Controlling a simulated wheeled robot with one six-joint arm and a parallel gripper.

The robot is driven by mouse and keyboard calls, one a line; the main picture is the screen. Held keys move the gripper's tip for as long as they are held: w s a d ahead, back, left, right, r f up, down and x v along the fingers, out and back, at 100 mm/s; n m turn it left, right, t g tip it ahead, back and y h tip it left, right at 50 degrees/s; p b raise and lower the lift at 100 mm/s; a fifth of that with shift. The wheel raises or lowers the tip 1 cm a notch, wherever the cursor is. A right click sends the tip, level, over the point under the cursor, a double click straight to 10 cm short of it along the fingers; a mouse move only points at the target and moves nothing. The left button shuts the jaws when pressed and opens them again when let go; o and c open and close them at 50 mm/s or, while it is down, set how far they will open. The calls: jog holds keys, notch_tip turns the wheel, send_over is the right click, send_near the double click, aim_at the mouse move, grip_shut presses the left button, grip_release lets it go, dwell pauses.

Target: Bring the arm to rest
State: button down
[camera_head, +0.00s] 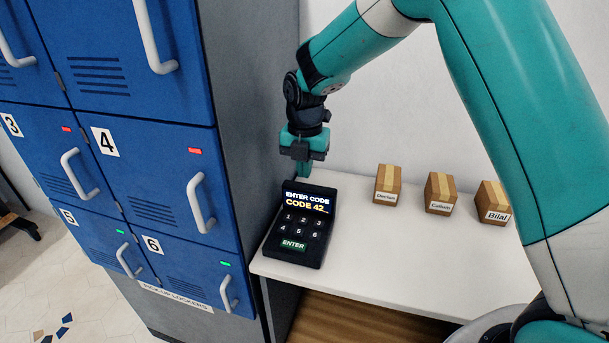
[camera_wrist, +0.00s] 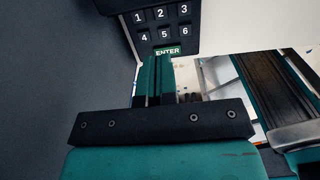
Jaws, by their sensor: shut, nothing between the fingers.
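My gripper (camera_head: 304,166) hangs from my teal arm above the back of the black keypad terminal (camera_head: 295,247), pointing down. Its fingers are together with nothing between them. The terminal's screen reads "ENTER CODE" and "CODE 42_", with number keys 1 to 6 and a green ENTER key below. In the wrist view, the closed fingertips (camera_wrist: 155,62) appear just below the ENTER key of the terminal (camera_wrist: 160,25). I cannot tell whether they touch the terminal.
Blue lockers (camera_head: 150,150) with grey handles stand close on the left; 3 and 4 show red lights, 5 and 6 green. Three small boxes (camera_head: 440,192) labelled Declan, Callum and Bilal stand on the white shelf (camera_head: 400,257). The shelf's front middle is clear.

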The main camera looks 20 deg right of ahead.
jog(key=shift+r, duration=0.1)
dwell(0.6)
jog(key=s+a+r+m+y, duration=0.1)
jog(key=s+r+m, duration=0.3)
jog(key=s+m, duration=0.3)
jog(key=s+a+r+m+y, duration=0.1)
jog(key=s+r+m, duration=0.3)
jog(key=s, duration=1)
jog(key=s+a+r+m+y, duration=0.2)
jog(key=s+r+m, duration=0.2)
jog(key=s+m, duration=0.6)
jog(key=shift+s+a+r+m, duration=0.15)
jog(key=shift+a+r+m, duration=0.05)
jog(key=shift+a+m, duration=0.2)
